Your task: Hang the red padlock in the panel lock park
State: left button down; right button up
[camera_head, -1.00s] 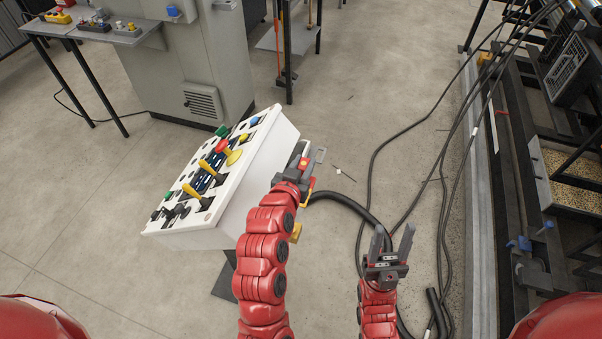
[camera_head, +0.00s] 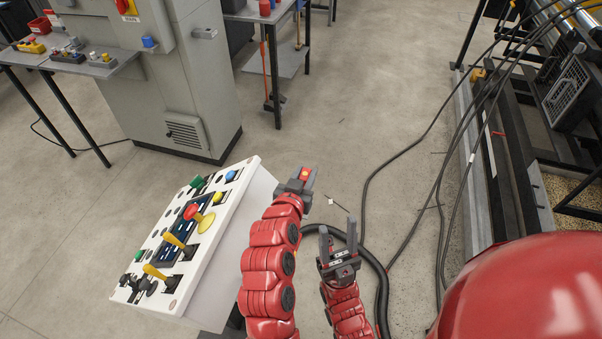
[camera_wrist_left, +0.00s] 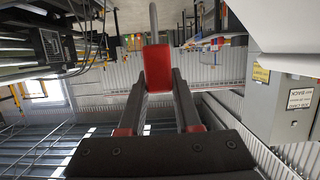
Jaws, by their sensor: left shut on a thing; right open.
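The red padlock (camera_wrist_left: 158,68) is between the fingers of my left gripper in the left wrist view. Its grey shackle points up, away from the gripper. In the head view my left gripper (camera_head: 306,178) is shut on the padlock, and only a small red patch of it shows. That gripper is just right of the white control panel (camera_head: 222,262), apart from its top right edge in the picture. My right gripper (camera_head: 338,245) is open and empty, lower and further right. I cannot make out the lock park; the panel's right side is partly hidden by my left arm.
The panel face carries yellow-handled levers, a red knob (camera_head: 190,212) and several buttons. A grey cabinet (camera_head: 185,85) and a side table (camera_head: 75,62) stand behind. Black cables (camera_head: 405,135) lie on the floor right of my grippers. Open floor lies beyond the panel.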

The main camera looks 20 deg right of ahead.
pick_arm(q)
jog(key=shift+w+d+f, duration=0.1)
jog(key=shift+f, duration=0.1)
jog(key=shift+f+b, duration=0.75)
jog(key=shift+f, duration=0.2)
jog(key=shift+f+b, duration=1.1)
jog(key=shift+f, duration=0.75)
jog(key=shift+f+b, duration=1.35)
jog(key=shift+f, duration=0.8)
jog(key=c, duration=0.5)
grip_release()
